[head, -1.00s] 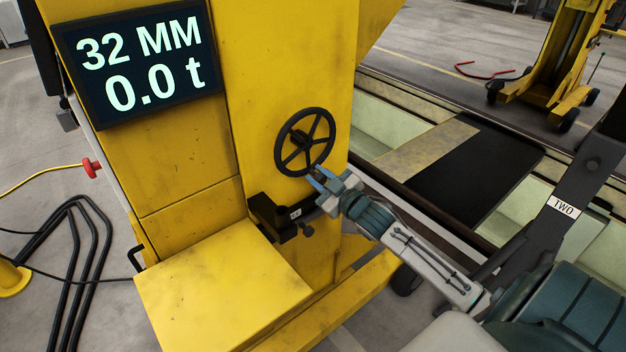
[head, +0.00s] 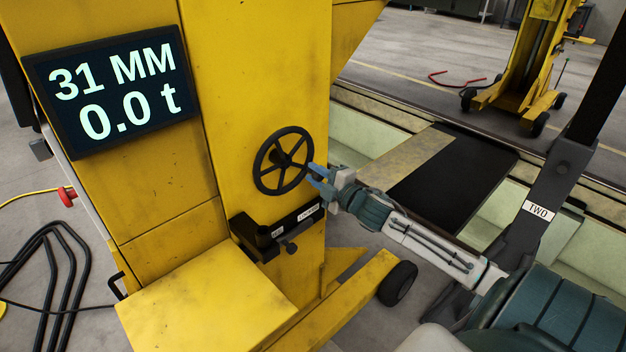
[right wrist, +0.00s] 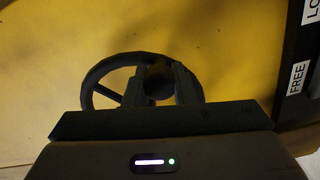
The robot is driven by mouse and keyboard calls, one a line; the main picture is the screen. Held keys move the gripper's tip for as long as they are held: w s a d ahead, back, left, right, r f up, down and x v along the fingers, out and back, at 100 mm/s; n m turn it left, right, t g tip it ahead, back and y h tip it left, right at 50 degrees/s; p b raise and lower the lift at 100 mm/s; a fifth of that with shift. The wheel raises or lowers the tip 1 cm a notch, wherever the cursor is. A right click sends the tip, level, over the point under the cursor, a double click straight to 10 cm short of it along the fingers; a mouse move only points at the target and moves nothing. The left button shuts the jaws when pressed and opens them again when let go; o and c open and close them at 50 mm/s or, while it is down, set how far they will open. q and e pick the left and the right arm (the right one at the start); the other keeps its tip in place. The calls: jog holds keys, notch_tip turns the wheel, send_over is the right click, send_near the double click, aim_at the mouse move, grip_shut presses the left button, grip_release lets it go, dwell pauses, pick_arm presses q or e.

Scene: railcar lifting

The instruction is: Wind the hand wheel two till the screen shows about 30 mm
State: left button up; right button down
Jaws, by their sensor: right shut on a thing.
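The black spoked hand wheel (head: 283,160) is on the front of the yellow lifting jack (head: 255,75). My right gripper (head: 312,176) is shut on the wheel's rim or a handle on it, at the wheel's right side; the fingers hide which. In the right wrist view the hand wheel (right wrist: 100,85) shows behind the fingers, with a dark round part between them. The screen (head: 113,92) on the jack reads 31 MM and 0.0 t. A "TWO" label (head: 538,211) is on a dark grey arm at the right. My left gripper is not in view.
Below the wheel is a black latch block (head: 275,232) with small labels; a FREE label (right wrist: 299,77) shows in the right wrist view. A yellow box top (head: 210,300) juts out below.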

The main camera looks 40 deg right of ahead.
jog(key=shift+d+r+n, duration=0.25)
jog(key=shift+r+n, duration=0.1)
jog(key=shift+n, duration=0.25)
jog(key=c, duration=1.2)
grip_release()
